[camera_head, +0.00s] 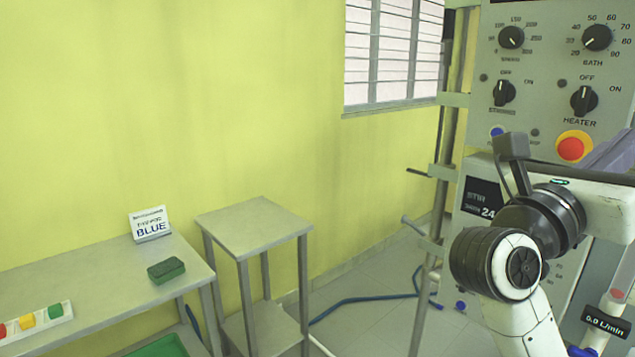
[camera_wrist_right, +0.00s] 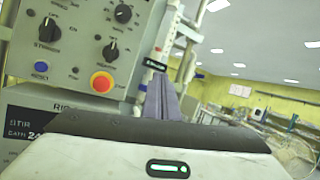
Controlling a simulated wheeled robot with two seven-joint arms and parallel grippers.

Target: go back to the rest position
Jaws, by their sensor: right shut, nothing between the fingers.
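My right arm rises at the right of the head view, in front of the reactor's control panel (camera_head: 548,120). My right gripper's purple-grey fingers (camera_head: 612,150) show at the right edge, close to the panel's lower right. In the wrist view the fingers (camera_wrist_right: 163,100) are together and shut, with nothing between them. The panel (camera_wrist_right: 75,50) is to their left there, with the red button (camera_wrist_right: 102,82) nearest. Contact with the panel cannot be told. My left gripper is out of view.
Blue hoses (camera_head: 365,298) lie on the floor.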

